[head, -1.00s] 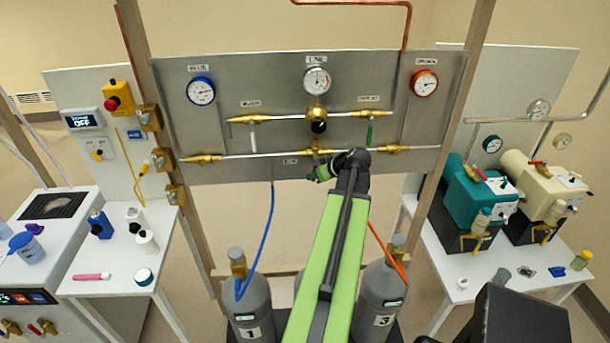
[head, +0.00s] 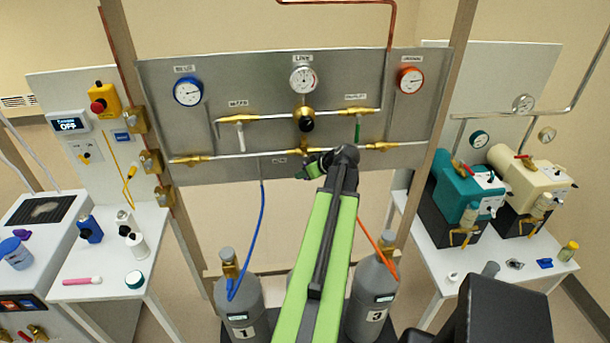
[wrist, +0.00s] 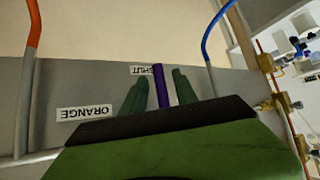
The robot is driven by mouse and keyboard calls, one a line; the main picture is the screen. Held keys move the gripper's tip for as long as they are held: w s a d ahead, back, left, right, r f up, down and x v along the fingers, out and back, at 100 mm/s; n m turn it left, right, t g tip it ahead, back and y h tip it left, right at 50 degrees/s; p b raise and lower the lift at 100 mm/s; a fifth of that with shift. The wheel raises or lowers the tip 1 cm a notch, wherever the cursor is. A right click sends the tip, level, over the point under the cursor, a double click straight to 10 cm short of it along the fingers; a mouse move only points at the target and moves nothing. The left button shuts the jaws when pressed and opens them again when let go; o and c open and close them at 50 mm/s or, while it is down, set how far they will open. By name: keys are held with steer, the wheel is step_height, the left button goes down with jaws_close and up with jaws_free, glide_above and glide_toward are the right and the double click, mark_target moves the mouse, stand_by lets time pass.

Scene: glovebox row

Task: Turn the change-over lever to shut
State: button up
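The change-over lever (wrist: 161,88) is a slim purple bar in the wrist view. Its far end overlaps the edge of a white SHUT label (wrist: 138,71), which appears upside down. My gripper (wrist: 160,82) has one dark green finger on each side of the lever, with narrow gaps showing, so it is open around it. An ORANGE label (wrist: 84,113) lies to the left. In the head view my gripper (head: 308,171) is at the lower middle of the grey panel (head: 230,90); my arm hides the lever there.
Brass-fitted pipes cross the panel, with a black knob (head: 306,124) above my gripper. A blue hose (head: 262,225) and an orange hose (head: 377,249) run down to grey cylinders (head: 238,300). Benches with equipment stand on both sides.

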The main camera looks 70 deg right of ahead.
steer(key=shift+r, duration=0.1)
steer(key=p+v, duration=1.1)
steer(key=v, duration=0.6)
steer(key=shift+p, duration=0.35)
